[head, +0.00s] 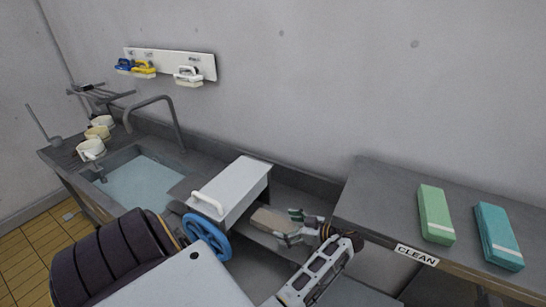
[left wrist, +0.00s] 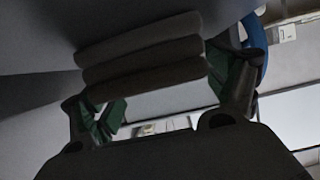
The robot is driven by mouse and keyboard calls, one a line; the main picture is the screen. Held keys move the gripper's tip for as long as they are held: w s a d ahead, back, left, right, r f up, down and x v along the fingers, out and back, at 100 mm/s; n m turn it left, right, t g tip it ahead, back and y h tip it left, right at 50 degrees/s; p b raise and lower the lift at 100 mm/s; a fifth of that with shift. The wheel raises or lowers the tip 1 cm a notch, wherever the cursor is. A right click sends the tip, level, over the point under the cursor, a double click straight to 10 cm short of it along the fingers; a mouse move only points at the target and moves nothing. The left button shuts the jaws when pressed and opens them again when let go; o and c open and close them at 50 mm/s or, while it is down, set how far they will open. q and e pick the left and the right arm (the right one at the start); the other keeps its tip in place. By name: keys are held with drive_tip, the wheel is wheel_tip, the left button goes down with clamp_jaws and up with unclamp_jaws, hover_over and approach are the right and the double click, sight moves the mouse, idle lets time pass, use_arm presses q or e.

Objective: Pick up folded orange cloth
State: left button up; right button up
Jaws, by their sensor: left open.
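In the left wrist view the cloth (left wrist: 140,55) shows as a dark stack of thick folded layers in shadow. The open fingers of the left gripper (left wrist: 168,96) stand at either side of its near part. Whether they touch it I cannot tell. My right gripper is not in view.
A white-lidded box (head: 235,185) with a handle stands left of the cloth, with a blue wheel (head: 206,238) before it. A sink (head: 140,182) lies further left. The table (head: 375,200) marked CLEAN holds green (head: 435,213) and teal (head: 498,235) folded cloths.

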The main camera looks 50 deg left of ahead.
use_arm(q)
drive_tip(key=shift+a+f, duration=0.1)
drive_tip(key=shift+a, duration=0.1)
drive_tip(key=shift+d, duration=0.1)
drive_tip(key=shift+s+d, duration=0.1)
drive_tip(key=shift+d, duration=0.05)
drive_tip(key=shift+c, duration=0.4)
drive_tip(key=shift+c, duration=1.3)
drive_tip(key=c, duration=0.9)
